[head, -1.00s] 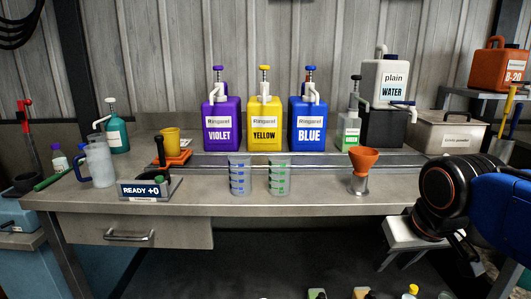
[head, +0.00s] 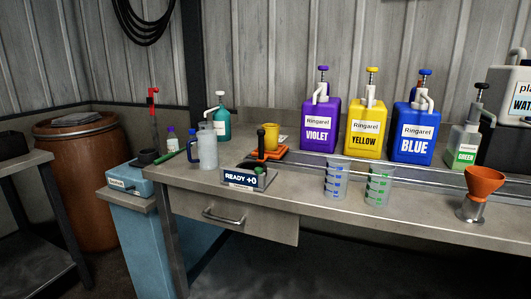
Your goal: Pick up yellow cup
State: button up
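The yellow cup (head: 271,135) stands upright toward the back of the workbench, left of the violet container. An orange device with a black upright handle (head: 261,141) stands in front of it and hides part of the cup. My gripper is not in the head view now.
A frosted jug (head: 207,148) and a teal pump bottle (head: 222,120) stand left of the cup. A READY +0 display (head: 246,178) is in front. Two clear beakers (head: 337,178) and an orange funnel (head: 484,182) stand to the right.

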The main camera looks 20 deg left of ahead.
aim_at(272, 131)
jog(key=z, duration=1.3)
jog(key=u, duration=2.25)
jog(key=i+j+z, duration=0.1)
jog(key=j, duration=0.25)
jog(key=i+j+z, duration=0.1)
jog(key=j, duration=0.25)
jog(key=i+j+z, duration=0.1)
jog(key=i+j, duration=0.15)
jog(key=i+j+z, duration=0.1)
jog(key=j, duration=0.4)
jog(key=i+j+z, duration=0.1)
jog(key=j, duration=0.25)
